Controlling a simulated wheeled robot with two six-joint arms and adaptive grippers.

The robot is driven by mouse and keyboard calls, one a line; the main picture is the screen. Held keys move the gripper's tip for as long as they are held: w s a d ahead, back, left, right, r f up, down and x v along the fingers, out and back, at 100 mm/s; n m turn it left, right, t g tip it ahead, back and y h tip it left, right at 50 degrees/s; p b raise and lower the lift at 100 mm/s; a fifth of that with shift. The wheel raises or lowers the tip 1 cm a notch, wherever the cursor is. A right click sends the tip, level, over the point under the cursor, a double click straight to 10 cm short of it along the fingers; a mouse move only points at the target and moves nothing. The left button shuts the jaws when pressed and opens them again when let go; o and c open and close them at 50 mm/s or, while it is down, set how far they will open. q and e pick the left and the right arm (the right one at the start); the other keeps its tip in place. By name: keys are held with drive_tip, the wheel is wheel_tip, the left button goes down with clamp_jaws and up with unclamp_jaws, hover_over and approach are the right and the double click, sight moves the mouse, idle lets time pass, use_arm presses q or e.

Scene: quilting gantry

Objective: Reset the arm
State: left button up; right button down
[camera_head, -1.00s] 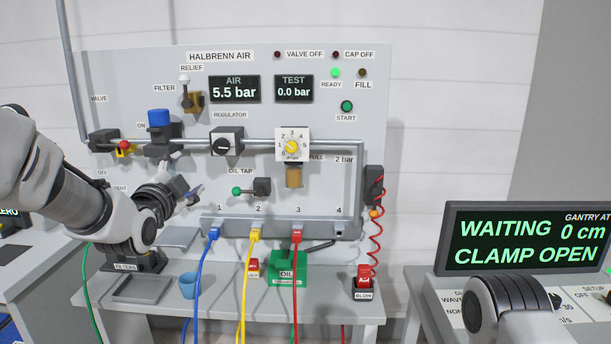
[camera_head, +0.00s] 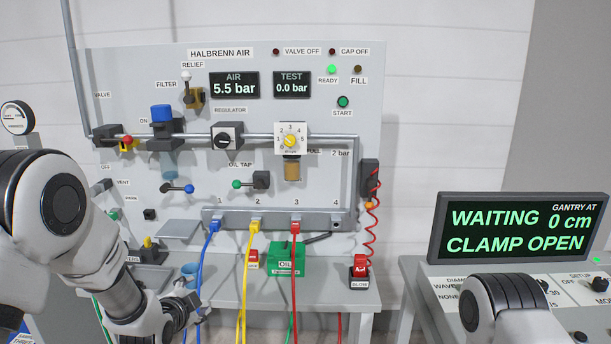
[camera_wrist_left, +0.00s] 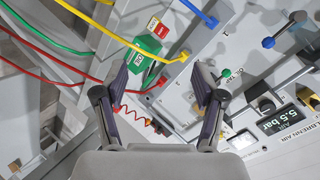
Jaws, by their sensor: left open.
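My left arm comes in from the left in the head view, bent downward. Its gripper (camera_head: 190,312) is low in front of the bench, near the blue hose. In the left wrist view the left gripper (camera_wrist_left: 162,92) is open, its two fingers apart with nothing held between them. Beyond the fingers lie the green oil box (camera_wrist_left: 148,47) and the panel, which looks tilted in that view. My right arm shows only as a rounded grey link at the lower right of the head view; its gripper is out of the picture.
The air panel (camera_head: 330,110) stands behind the bench. Blue (camera_head: 206,262), yellow (camera_head: 246,275) and red (camera_head: 295,275) hoses hang from the manifold close to my left gripper. A blue cup (camera_head: 190,270) stands on the bench. A display (camera_head: 518,229) reads WAITING, CLAMP OPEN.

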use_arm(q)
drive_tip(key=s+f+n+g, duration=0.3)
drive_tip(key=s+f+g, duration=0.4)
drive_tip(key=s+f, duration=1.5)
drive_tip(key=s+f+n+g, duration=0.2)
drive_tip(key=s+n, duration=0.3)
drive_tip(key=s, duration=0.4)
drive_tip(key=s+f+n+g, duration=0.3)
drive_tip(key=s+f+n, duration=0.1)
drive_tip(key=s, duration=0.6)
drive_tip(key=shift+a+n+g, duration=0.3)
drive_tip(key=shift+n, duration=0.1)
drive_tip(key=shift+w, duration=0.1)
idle(0.8)
